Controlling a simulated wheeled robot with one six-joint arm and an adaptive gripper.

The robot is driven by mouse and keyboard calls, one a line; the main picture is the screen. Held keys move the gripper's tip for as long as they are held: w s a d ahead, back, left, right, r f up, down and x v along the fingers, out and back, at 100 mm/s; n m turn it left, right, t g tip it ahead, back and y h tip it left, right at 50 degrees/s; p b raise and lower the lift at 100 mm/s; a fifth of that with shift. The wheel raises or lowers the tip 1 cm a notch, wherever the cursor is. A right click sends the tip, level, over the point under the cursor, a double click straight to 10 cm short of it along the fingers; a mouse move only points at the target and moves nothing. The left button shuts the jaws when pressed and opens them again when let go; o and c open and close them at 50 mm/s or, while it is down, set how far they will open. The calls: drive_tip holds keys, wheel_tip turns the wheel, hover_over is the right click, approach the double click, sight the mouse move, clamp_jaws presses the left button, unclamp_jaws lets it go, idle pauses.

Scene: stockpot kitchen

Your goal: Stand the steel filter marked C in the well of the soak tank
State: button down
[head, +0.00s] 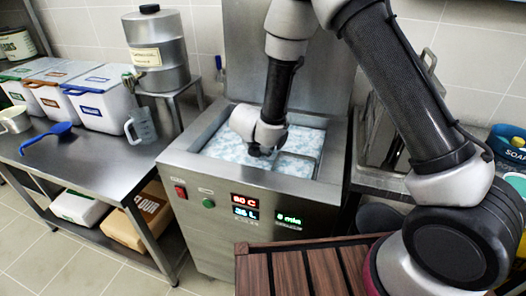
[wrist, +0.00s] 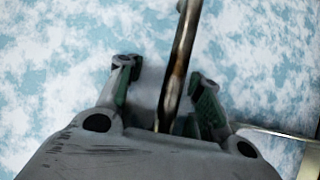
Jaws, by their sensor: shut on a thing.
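The soak tank (head: 190,160) is a steel box with an open top, full of blue-and-white foamy liquid (head: 225,147). My gripper (head: 262,150) is low over the middle of the tank, pointing down. In the wrist view, my gripper (wrist: 162,75) is shut on a narrow, upright-edged strip of steel (wrist: 184,50), seen edge-on. It looks like the edge of the steel filter, but no letter C shows. A thin straight metal edge (wrist: 275,131) shows at the right of the wrist view.
A steel urn (head: 160,60) stands behind. A slatted wooden surface (head: 305,270) is in front; a blue soap tub (head: 510,140) is right.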

drive_tip(key=shift+f, duration=0.15)
drive_tip(key=c, duration=0.9)
unclamp_jaws()
drive_tip(key=shift+f, duration=0.1)
